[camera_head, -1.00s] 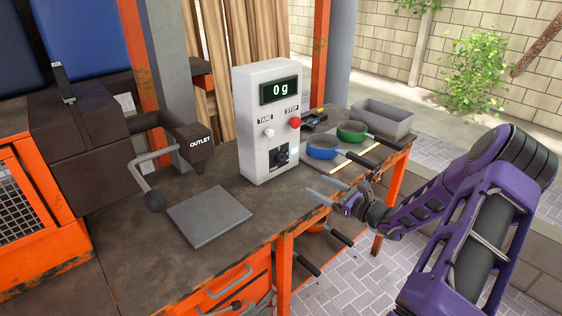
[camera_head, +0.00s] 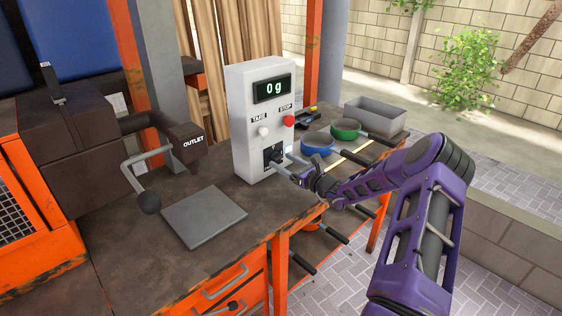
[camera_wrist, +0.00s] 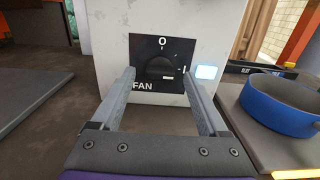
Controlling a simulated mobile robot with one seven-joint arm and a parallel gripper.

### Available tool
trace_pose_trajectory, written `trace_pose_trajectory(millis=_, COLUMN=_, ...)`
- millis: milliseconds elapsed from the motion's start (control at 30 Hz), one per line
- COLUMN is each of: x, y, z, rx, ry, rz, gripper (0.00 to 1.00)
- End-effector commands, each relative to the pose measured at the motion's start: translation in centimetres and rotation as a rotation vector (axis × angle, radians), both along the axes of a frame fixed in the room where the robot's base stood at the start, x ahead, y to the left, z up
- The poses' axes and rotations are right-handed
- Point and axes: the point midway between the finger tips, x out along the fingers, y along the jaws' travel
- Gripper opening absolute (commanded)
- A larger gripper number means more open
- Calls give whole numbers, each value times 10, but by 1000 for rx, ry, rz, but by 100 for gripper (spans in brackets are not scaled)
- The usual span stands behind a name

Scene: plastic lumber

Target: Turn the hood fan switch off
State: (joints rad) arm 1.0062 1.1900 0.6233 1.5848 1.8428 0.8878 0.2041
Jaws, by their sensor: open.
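The fan switch is a black rotary knob (camera_wrist: 160,67) on a black plate (camera_wrist: 142,48) marked FAN, with O at the top and I at the right. It sits low on the front of the white control box (camera_head: 238,112); the knob's pointing direction is hard to tell. A pale blue-white lit square (camera_wrist: 207,72) is right of the plate. My gripper (camera_head: 283,165) is open and empty in front of the switch. In the wrist view its fingers (camera_wrist: 158,76) point at the plate, one on each side of the knob; contact cannot be told.
A blue pan (camera_wrist: 282,104) lies close at the right, with a green pan (camera_head: 345,128) and a grey bin (camera_head: 375,118) beyond. A flat grey plate (camera_head: 203,217) lies left on the bench, below the outlet crank (camera_head: 148,203).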

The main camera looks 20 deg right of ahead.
Motion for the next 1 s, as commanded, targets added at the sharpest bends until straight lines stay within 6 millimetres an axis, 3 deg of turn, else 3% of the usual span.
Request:
trace_pose_trajectory(millis=200, x=15, y=5, z=0, rx=-1, ry=1, rz=0, gripper=78)
trace_pose_trajectory(millis=467, x=16, y=6, z=0, rx=0, ry=1, rz=0, gripper=78)
trace_pose_trajectory(millis=567, x=16, y=6, z=0, rx=0, ry=1, rz=0, gripper=63)
trace_pose_trajectory(millis=900, x=16, y=6, z=0, rx=-1, ry=1, rz=0, gripper=2)
trace_pose_trajectory(millis=1000, x=16, y=6, z=0, rx=-1, ry=1, rz=0, gripper=0)
